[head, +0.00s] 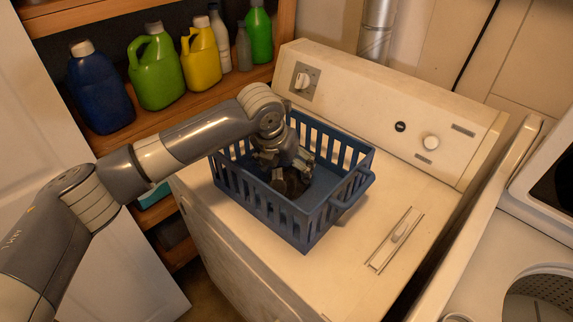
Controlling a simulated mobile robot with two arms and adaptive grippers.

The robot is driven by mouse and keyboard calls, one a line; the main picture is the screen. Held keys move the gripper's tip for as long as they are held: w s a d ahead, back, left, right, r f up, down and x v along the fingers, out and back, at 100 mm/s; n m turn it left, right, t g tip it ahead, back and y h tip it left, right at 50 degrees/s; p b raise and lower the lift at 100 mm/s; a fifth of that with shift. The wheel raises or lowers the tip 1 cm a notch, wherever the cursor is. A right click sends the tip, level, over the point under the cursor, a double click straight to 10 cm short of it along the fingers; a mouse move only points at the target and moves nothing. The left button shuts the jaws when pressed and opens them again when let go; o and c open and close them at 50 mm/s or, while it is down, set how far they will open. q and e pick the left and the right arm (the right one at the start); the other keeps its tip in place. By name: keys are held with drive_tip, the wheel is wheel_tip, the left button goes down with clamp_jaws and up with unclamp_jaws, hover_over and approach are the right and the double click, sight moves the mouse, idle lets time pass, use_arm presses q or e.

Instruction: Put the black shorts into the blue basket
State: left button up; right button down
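The blue basket (270,207) stands upright on top of the white machine, with slatted sides and a handle on its right end. My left gripper (289,182) points down inside the basket, below its rim. Dark shapes show around the fingertips, and I cannot tell fingers from black cloth there. I cannot make out the black shorts clearly anywhere; the wrist and the basket's near wall hide part of the basket floor. Whether the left gripper is open or shut does not show. My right gripper is out of view.
The white machine top (400,205) is clear to the right of the basket. Its control panel (390,115) rises behind. A wooden shelf at the back left holds several bottles, including a blue one (100,92) and a green jug (156,72). An open drum machine (540,290) stands at right.

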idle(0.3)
use_arm(q)
drive_tip(key=b+v, duration=0.1)
drive_tip(key=v, duration=1.1)
drive_tip(key=shift+a, duration=0.1)
